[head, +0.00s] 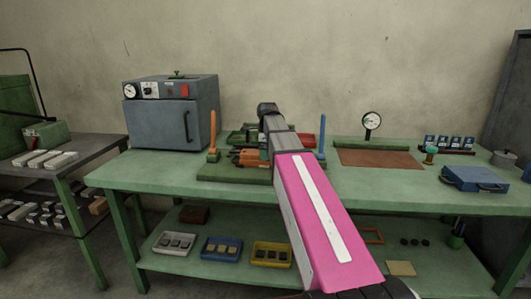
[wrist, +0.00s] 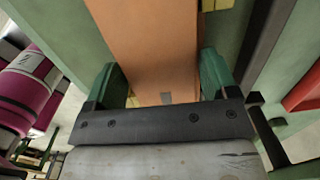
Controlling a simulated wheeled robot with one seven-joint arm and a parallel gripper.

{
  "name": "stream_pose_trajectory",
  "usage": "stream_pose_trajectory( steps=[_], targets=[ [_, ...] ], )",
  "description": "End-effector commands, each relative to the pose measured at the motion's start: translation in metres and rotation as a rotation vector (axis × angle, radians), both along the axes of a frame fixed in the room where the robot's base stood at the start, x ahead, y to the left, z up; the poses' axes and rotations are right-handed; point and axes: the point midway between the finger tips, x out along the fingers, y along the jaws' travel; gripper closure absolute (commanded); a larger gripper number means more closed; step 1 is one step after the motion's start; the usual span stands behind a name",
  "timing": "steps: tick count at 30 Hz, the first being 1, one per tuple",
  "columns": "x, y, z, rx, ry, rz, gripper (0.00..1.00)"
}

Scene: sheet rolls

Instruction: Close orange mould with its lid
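An orange piece (head: 250,157) lies on the green base (head: 235,174) on the bench in the head view, left of my arm's end. In the wrist view a broad flat orange surface (wrist: 150,45) runs between and beyond the fingers of my gripper (wrist: 164,82). The green fingers stand apart, one at each side of the orange surface. I cannot tell whether they touch it or sit just above it. I also cannot tell whether this surface is the mould or its lid. My arm hides part of the base in the head view.
An orange post (head: 213,132) and a blue post (head: 322,135) stand upright either side of my arm. A red piece (head: 305,140) lies behind it. A grey oven (head: 160,120) stands left, a dial gauge (head: 371,121) and blue case (head: 474,178) right. The front bench edge is clear.

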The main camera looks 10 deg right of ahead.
Motion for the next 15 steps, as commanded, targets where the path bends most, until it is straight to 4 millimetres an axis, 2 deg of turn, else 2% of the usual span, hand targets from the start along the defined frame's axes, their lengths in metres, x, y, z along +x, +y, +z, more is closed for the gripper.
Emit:
stream_pose_trajectory(
  steps=[2,10,15],
  targets=[
    [0.000,0.000,0.000,0.000,0.000,0.000,0.00],
    [0.000,0.000,0.001,0.000,0.000,0.000,0.00],
    [0.000,-0.001,0.017,0.000,0.000,0.000,0.00]
  ],
)
